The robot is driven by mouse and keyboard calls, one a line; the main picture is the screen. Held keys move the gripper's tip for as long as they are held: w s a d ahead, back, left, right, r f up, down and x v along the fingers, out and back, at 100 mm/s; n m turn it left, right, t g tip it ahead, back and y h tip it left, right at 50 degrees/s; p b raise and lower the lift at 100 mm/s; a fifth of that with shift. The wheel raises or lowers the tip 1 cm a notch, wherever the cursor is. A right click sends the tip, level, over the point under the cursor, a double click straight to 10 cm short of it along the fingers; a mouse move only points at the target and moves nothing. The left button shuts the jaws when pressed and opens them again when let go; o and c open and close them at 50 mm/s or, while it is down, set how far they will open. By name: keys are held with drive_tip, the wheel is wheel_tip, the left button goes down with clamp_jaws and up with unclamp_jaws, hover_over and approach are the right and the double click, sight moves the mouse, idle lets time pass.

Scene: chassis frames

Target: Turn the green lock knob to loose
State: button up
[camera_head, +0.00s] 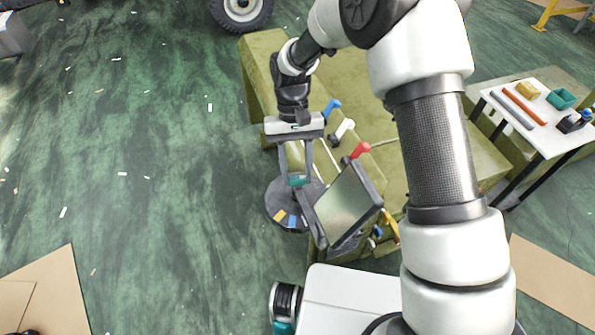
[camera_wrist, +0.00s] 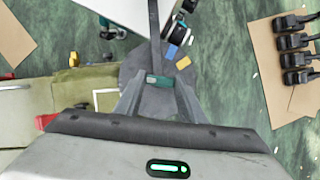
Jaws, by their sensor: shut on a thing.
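The green lock knob (camera_head: 297,180) sits above a dark round disc (camera_head: 278,208) beside a tilted panel. In the wrist view the knob (camera_wrist: 159,80) shows between the ends of my two fingers. My gripper (camera_head: 298,178) reaches down from above and is shut on the knob, with a fingertip at each side of it. The wrist view also shows my gripper (camera_wrist: 158,88). The knob's underside and any loose or tight marking cannot be made out. The disc carries an orange patch (camera_head: 280,215) and a blue patch (camera_head: 292,221).
A dark-framed tilted panel (camera_head: 343,208) stands close on the right of my gripper. Blue (camera_head: 332,106), white (camera_head: 344,127) and red (camera_head: 360,150) levers stand behind it by an olive-green body (camera_head: 258,75). A white table (camera_head: 520,110) is at the right. The floor on the left is mostly open.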

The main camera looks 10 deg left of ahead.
drive_tip(key=shift+a+n+t+h, duration=0.1)
drive_tip(key=shift+n+t+h, duration=0.25)
drive_tip(key=shift+n, duration=0.85)
drive_tip(key=o, duration=1)
drive_tip(key=shift+o, duration=0.2)
drive_tip(key=v, duration=1.7)
drive_tip(key=shift+a+r, duration=0.2)
drive_tip(key=shift+a, duration=0.1)
drive_tip(key=shift+w, duration=0.1)
